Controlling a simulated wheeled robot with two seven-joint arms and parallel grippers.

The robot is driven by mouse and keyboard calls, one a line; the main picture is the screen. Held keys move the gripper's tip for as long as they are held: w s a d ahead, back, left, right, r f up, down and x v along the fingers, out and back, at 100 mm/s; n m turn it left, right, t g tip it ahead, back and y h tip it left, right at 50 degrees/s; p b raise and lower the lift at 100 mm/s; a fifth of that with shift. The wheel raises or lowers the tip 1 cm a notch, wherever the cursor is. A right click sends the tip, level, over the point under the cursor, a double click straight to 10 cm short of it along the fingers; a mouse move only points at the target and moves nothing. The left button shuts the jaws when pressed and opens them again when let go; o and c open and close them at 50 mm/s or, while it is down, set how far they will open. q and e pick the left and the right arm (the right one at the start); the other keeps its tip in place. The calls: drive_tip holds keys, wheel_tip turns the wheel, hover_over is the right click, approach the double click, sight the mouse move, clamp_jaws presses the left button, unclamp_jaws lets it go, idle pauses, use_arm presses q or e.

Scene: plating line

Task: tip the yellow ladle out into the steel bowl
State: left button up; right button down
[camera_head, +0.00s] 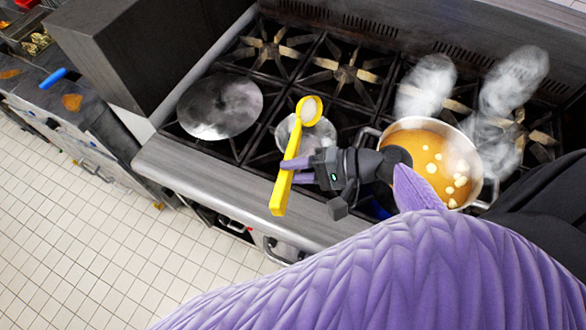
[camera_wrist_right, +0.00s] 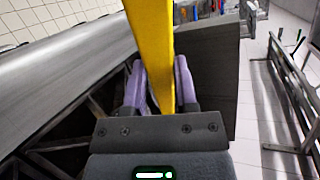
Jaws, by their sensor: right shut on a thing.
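The yellow ladle (camera_head: 282,190) is held by its handle in my right gripper (camera_head: 298,170), which is shut on it. The ladle's cup (camera_head: 309,110) points away from me, and something pale shows inside it. The steel bowl (camera_head: 324,138) stands on the stove, partly hidden behind the ladle. In the head view the cup overlaps the bowl's far edge; its height above the bowl is hard to tell. In the right wrist view the yellow handle (camera_wrist_right: 150,45) runs between the fingers of my right gripper (camera_wrist_right: 160,88). My left gripper is not in view.
A pot of orange soup (camera_head: 420,140) with pale pieces steams to the right of the bowl. A round steel lid or pan (camera_head: 218,106) lies left of it. A dark box-shaped unit (camera_head: 140,45) stands at the left. The stove's front ledge (camera_head: 225,190) is clear.

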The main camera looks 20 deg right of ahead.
drive_tip(key=f+b, duration=0.1)
drive_tip(key=b, duration=0.1)
drive_tip(key=s+f+n+t+y+b, duration=0.1)
drive_tip(key=b, duration=0.2)
drive_tip(key=shift+d+f, duration=0.15)
drive_tip(key=shift+f, duration=0.05)
idle(0.5)
